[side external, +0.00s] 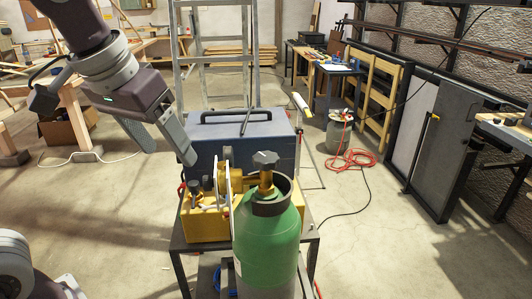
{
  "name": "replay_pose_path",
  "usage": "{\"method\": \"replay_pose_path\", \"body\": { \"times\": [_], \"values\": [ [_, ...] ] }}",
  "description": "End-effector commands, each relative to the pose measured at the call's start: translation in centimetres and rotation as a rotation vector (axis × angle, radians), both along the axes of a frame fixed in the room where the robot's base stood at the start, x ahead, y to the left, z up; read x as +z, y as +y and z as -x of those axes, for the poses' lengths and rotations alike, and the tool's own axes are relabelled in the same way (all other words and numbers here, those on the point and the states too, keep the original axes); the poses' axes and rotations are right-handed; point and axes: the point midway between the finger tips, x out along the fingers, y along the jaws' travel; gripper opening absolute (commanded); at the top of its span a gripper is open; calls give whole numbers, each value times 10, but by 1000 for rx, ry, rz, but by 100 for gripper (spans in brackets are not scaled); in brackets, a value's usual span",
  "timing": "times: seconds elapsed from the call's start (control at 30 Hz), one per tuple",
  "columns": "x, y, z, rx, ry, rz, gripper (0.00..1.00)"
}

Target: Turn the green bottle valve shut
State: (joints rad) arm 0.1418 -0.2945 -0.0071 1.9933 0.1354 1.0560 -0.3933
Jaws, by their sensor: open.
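The green bottle (266,247) stands upright at the front of the work spot, before a small metal table. How far the valve is turned cannot be told.
A blue-grey toolbox (243,143) stands behind. A stepladder (219,50) is further back. Floor (380,240) to the right is clear; a red hose (352,160) lies beyond.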

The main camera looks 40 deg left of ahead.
Motion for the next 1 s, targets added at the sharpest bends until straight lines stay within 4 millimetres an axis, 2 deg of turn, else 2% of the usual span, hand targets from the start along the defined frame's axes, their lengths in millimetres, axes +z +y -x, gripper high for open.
{"method": "replay_pose_path", "body": {
  "times": [0.03, 0.1, 0.2, 0.3, 0.47, 0.73, 1.0],
  "values": [
    [5, -11, -35, 43, 21, -2, 70],
    [6, -26, -79, 129, 31, -7, 70],
    [-1, -48, -127, 231, 33, -12, 70],
    [-9, -63, -153, 297, 25, -13, 70],
    [-25, -65, -166, 329, 23, -15, 70],
    [-69, -55, -182, 328, 23, -13, 70],
    [-77, -53, -185, 326, 20, -11, 70]
  ]
}}
